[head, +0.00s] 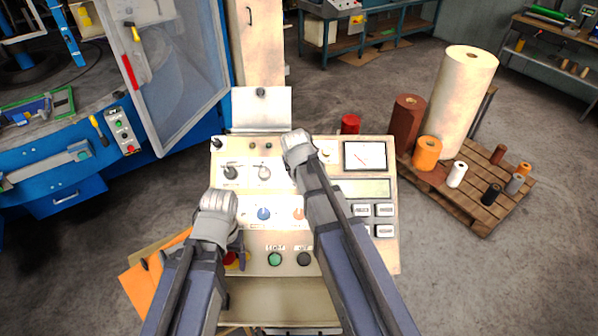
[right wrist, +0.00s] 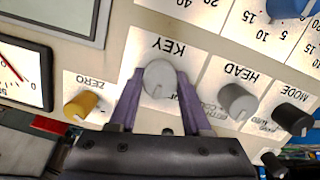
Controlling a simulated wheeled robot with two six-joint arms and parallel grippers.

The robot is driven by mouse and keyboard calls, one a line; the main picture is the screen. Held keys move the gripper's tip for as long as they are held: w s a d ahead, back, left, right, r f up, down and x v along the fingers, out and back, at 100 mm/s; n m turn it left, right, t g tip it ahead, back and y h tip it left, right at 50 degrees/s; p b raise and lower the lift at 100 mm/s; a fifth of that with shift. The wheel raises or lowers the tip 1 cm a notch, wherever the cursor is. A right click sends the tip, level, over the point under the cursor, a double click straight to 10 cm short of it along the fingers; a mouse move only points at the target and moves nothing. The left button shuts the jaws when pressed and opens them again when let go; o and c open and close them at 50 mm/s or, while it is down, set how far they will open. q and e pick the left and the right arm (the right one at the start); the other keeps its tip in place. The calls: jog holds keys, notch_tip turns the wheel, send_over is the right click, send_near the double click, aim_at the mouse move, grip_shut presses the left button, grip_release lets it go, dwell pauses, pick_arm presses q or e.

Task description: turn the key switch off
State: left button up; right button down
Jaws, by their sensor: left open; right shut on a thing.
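The key switch (right wrist: 158,78) is a round grey-white knob under the label KEY on the pale control panel (head: 232,282). In the right wrist view its label is upside down. My right gripper (right wrist: 158,88) is shut on the knob, with one purple finger on each side of it. In the head view my right gripper (head: 297,148) covers the key switch, at the upper middle of the panel. My left gripper (head: 216,206) is open over the panel's left side, and its fingers are mostly hidden.
Near the key switch are a yellow ZERO knob (right wrist: 82,105), a grey HEAD knob (right wrist: 237,101), a MODE knob (right wrist: 292,118) and a meter (head: 364,156). A pallet (head: 455,208) with rolls stands right; a blue machine (head: 195,105) stands left.

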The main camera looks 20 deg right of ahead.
jog(key=n, duration=0.4)
jog(key=shift+a+f+h, duration=0.1)
jog(key=shift+h, duration=0.2)
jog(key=shift+s+n+h+b, duration=0.1)
jog(key=shift+n+h+b, duration=0.3)
jog(key=shift+n, duration=2.3)
jog(key=shift+c, duration=1.8)
grip_release()
jog(key=p+v, duration=0.6)
jog(key=v, duration=0.1)
jog(key=shift+s+r, duration=0.25)
jog(key=shift+r, duration=0.1)
jog(key=shift+a, duration=0.1)
